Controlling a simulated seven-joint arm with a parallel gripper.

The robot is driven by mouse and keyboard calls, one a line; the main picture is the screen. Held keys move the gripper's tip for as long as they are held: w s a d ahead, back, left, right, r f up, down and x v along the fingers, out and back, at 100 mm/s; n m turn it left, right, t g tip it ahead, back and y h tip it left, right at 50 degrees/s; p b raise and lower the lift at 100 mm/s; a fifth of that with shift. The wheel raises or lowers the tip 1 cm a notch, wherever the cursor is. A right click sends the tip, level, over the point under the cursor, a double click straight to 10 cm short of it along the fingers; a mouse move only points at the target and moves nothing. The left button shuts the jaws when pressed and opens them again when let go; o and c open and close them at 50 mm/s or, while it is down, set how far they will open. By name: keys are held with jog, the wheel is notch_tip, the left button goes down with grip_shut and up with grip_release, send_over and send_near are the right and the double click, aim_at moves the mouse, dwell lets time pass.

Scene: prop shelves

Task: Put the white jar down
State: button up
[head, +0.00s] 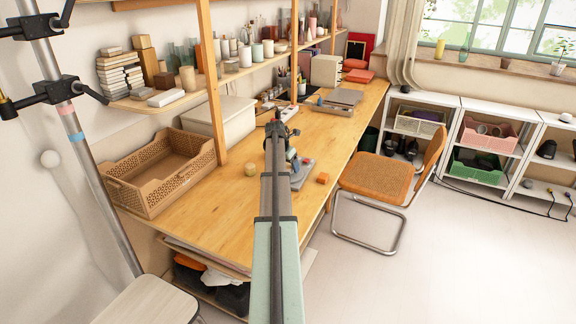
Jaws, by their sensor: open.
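A whitish jar (245,56) stands upright on the wall shelf among several pale jars and bottles. I cannot tell whether it is the white jar of the task.
A tan basket (160,172) stands at left, a tray (330,107) at the back. A wooden post (212,80) rises behind the arm. A chair (385,175) is at right.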

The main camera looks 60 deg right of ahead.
jog(key=shift+r, duration=0.1)
jog(key=v, duration=1.2)
